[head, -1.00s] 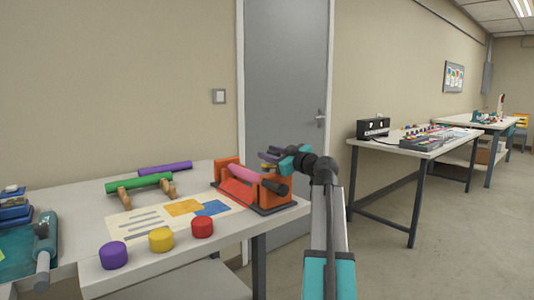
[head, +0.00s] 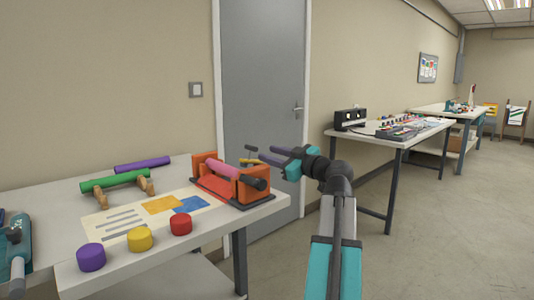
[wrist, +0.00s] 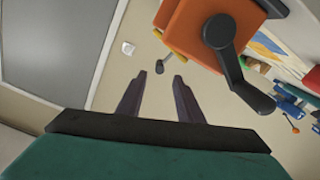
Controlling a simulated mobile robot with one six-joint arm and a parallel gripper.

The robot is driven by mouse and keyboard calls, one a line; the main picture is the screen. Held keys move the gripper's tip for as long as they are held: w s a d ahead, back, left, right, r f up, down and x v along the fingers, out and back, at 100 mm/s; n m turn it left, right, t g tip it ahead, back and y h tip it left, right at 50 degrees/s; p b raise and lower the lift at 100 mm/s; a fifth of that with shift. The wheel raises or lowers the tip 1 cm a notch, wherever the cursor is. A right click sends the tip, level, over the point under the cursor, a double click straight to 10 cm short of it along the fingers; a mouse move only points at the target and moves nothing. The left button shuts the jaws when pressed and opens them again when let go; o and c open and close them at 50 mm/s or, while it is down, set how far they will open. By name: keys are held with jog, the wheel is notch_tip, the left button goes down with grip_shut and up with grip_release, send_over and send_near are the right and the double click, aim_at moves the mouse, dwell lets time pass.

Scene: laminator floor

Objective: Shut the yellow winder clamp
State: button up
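The orange winder (head: 250,186) with a pink roll stands at the right end of the near table. The yellow clamp (head: 247,161) shows as a small yellow piece at the winder's far right side, with a dark knob above it. In the wrist view the yellow clamp (wrist: 172,42) is partly hidden behind the orange block, and its dark knob (wrist: 159,67) lies in line with the gap between my fingertips. My gripper (head: 259,155) is open and empty, beside the winder's right side; its parted fingers show in the wrist view (wrist: 159,77). I cannot tell whether they touch the knob.
The winder's black crank (wrist: 234,65) sticks out close to my right finger in the wrist view. Green (head: 115,180) and purple (head: 142,165) rolls and several coloured buttons are on the near table (head: 70,248). A grey door (head: 262,90) stands behind. Floor at right is clear.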

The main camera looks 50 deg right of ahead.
jog(key=shift+d+r+p, duration=0.1)
jog(key=shift+r+p, duration=0.05)
jog(key=shift+p, duration=0.2)
grip_shut()
jog(key=s+d+r+m+y+p, duration=0.1)
jog(key=d+m+p, duration=0.3)
jog(key=p, duration=0.9)
jog(key=s+d+r+m+g+y+p, duration=0.1)
jog(key=d+m+p, duration=0.3)
jog(key=m+p, duration=0.7)
jog(key=shift+s+d+r+m+y+p, duration=0.4)
jog(key=shift+y+p, duration=0.5)
jog(key=shift+p, duration=0.45)
